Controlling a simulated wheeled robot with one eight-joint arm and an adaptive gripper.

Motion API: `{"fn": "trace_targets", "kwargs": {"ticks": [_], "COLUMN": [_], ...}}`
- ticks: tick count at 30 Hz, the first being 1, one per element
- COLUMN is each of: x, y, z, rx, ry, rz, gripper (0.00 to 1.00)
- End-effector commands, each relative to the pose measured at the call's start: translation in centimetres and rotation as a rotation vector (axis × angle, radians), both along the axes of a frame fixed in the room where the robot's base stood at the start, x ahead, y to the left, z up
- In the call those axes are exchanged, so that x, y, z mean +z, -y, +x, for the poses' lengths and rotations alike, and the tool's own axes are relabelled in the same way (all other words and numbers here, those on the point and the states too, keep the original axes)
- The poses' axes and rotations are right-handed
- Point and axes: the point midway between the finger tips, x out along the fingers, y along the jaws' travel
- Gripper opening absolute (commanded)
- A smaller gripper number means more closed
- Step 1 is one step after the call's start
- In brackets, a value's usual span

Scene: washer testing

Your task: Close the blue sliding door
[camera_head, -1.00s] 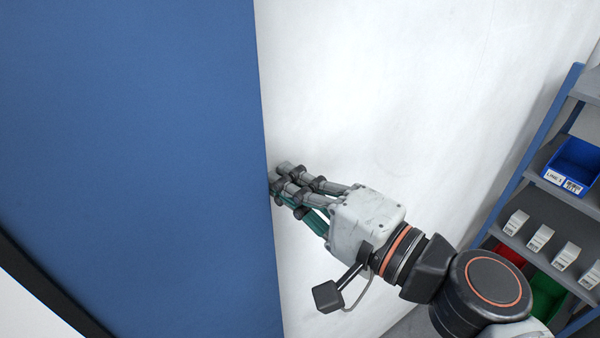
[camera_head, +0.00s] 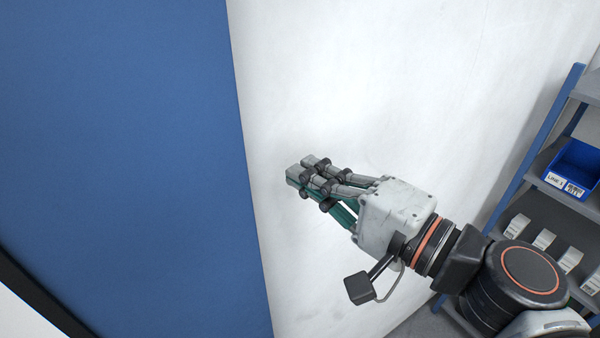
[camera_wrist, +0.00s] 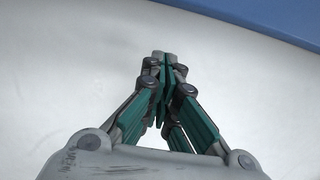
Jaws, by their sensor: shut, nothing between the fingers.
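The blue sliding door (camera_head: 120,150) fills the left of the head view, with its straight right edge against a white wall. A strip of the door (camera_wrist: 270,15) also shows at the top right of the wrist view. My gripper (camera_head: 302,168) is in front of the white wall, right of the door's edge, with a clear gap between fingertips and door. In the wrist view my gripper (camera_wrist: 160,58) has its fingers together and empty. The door's left end and any handle are out of view.
The white wall (camera_head: 400,80) is bare beside my gripper. At the right stands a blue and grey shelf rack (camera_head: 530,185) with a blue bin (camera_head: 573,168) and several white labelled boxes (camera_head: 543,240). A dark rail (camera_head: 40,298) runs at the lower left.

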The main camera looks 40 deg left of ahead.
Motion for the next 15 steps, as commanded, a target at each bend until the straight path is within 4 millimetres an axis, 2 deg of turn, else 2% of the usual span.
{"fn": "trace_targets", "kwargs": {"ticks": [9, 15], "x": [0.0, 0.0], "y": [5.0, 6.8], "z": [-0.6, -1.0], "rx": [-0.005, -0.003], "ry": [0.0, 0.0], "rz": [0.0, 0.0], "gripper": [0.0, 0.0]}}
